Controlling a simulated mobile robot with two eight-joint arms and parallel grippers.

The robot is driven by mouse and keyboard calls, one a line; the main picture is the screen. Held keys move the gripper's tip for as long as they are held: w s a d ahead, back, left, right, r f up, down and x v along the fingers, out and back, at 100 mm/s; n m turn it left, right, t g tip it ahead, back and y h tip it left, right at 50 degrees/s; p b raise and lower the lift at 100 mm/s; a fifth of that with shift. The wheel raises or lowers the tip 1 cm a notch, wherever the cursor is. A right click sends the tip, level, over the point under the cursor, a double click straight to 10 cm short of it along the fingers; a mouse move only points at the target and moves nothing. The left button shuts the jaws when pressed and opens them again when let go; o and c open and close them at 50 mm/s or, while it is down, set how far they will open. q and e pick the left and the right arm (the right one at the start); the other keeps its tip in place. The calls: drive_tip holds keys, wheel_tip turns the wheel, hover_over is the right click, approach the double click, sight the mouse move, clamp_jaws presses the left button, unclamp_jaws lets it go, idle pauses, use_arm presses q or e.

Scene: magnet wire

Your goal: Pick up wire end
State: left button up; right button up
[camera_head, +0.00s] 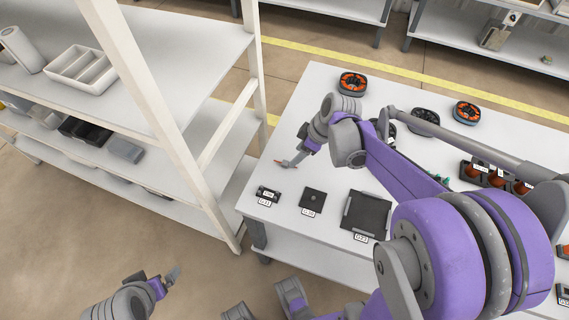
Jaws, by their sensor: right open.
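My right gripper (287,162) is low over the left part of the white table (318,83), its jaws open. A small orange-brown bit shows at its fingertips; I cannot tell whether it is a wire end or part of the gripper. No wire end shows clearly. An orange-and-black spool (352,83) sits at the table's back edge, with a second orange-and-black spool (467,112) to its right. My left gripper (173,274) is at lower left, over the floor and away from the table; its jaw opening is too small to read.
A labelled small black block (268,193), a black square plate (313,200) and a larger dark tray (367,213) lie along the table's front. A dark spool (425,120) is partly behind my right arm. White shelving (207,75) stands at left.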

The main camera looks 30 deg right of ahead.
sight(287, 163)
drive_tip(key=x, duration=0.3)
drive_tip(key=b+x, duration=0.1)
drive_tip(key=x, duration=0.1)
drive_tip(key=shift+w+a+f, duration=0.1)
drive_tip(key=shift+a+f, duration=0.05)
drive_tip(key=shift+a, duration=0.2)
clamp_jaws()
